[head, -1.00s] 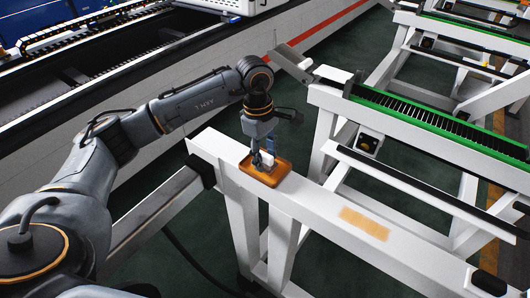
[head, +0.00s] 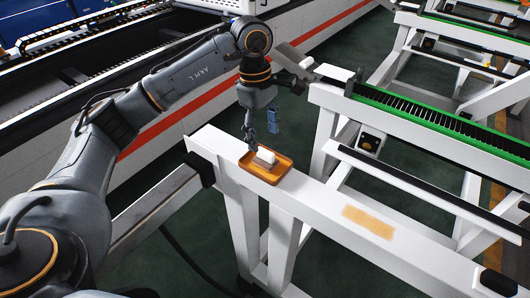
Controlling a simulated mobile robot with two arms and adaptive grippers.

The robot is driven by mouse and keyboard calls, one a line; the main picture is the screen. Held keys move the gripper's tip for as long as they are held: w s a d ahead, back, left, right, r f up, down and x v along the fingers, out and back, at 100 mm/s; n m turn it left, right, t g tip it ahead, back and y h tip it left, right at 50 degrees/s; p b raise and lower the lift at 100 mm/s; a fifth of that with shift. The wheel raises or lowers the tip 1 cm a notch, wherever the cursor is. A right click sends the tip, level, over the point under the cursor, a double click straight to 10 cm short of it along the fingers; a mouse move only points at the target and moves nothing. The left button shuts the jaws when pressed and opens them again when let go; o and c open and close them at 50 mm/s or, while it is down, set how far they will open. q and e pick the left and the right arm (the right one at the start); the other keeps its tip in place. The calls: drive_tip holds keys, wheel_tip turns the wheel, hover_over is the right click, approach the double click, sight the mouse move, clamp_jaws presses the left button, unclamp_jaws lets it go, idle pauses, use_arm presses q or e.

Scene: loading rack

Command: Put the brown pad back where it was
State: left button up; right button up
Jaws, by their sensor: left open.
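A shallow orange-brown tray (head: 284,172) with a raised rim lies on the white beam. A small white block (head: 266,155) sits in it, with a darker, brownish strip along its lower side that is too small to make out. A flat tan rectangle (head: 369,221) shows on the beam to the right of the tray. I cannot tell for sure which of these is the brown pad. My left gripper (head: 261,131) is open and empty, pointing down just above the tray and apart from the block. My right gripper is not in view.
The white beam (head: 330,208) runs toward the lower right, with its top clear between tray and tan rectangle. A rack with a green-edged roller track (head: 440,125) stands to the right. A striped machine bed (head: 150,135) lies behind my left arm.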

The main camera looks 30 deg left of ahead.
sight(262, 149)
use_arm(q)
wheel_tip(262, 149, up, 6)
drive_tip(key=b, duration=0.1)
drive_tip(key=shift+a, duration=0.4)
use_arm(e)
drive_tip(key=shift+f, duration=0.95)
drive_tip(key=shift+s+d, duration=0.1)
